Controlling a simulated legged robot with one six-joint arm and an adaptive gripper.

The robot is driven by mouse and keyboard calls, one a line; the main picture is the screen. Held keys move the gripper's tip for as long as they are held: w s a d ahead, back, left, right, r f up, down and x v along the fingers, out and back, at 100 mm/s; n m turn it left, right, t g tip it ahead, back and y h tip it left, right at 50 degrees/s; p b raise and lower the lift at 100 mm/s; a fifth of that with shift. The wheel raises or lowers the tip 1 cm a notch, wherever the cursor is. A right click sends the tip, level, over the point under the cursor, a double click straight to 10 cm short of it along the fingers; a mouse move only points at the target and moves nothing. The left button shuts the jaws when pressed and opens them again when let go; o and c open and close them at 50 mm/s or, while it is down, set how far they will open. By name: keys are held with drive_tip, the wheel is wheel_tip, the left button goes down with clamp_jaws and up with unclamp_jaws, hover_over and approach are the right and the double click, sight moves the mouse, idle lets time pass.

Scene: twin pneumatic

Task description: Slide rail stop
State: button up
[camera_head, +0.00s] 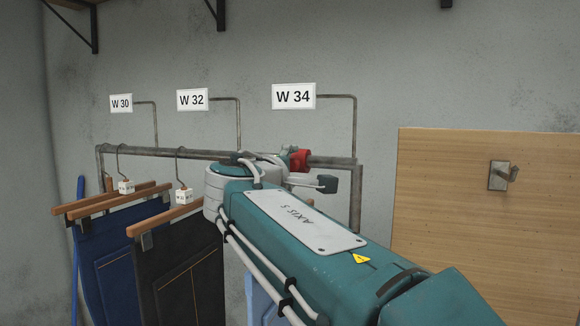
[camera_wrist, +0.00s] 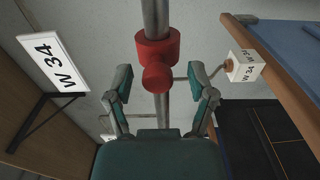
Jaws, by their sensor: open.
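The red rail stop (camera_wrist: 158,58), a collar with a round knob, sits around the grey rail (camera_wrist: 156,16) in the wrist view. In the head view the red stop (camera_head: 300,160) shows toward the rail's right end, partly hidden by my arm. My gripper (camera_wrist: 164,90) is open, with one finger on each side of the stop's knob. I cannot tell whether either finger touches it. In the head view my arm hides most of the gripper.
A hanger (camera_wrist: 278,85) with a white size cube (camera_wrist: 245,66) and a blue garment hangs close on the right in the wrist view. Other trousers hang at left in the head view (camera_head: 180,275). The W 34 sign (camera_head: 294,96) stands above the rail. A wooden panel (camera_head: 450,250) with a hook is at right.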

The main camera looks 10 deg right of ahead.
sight(335, 165)
drive_tip(key=shift+w+a, duration=0.1)
clamp_jaws()
drive_tip(key=s+d, duration=0.1)
drive_tip(key=d, duration=0.1)
drive_tip(key=s+d, duration=0.3)
drive_tip(key=d, duration=0.1)
drive_tip(key=shift+s, duration=0.2)
unclamp_jaws()
drive_tip(key=shift+w, duration=0.1)
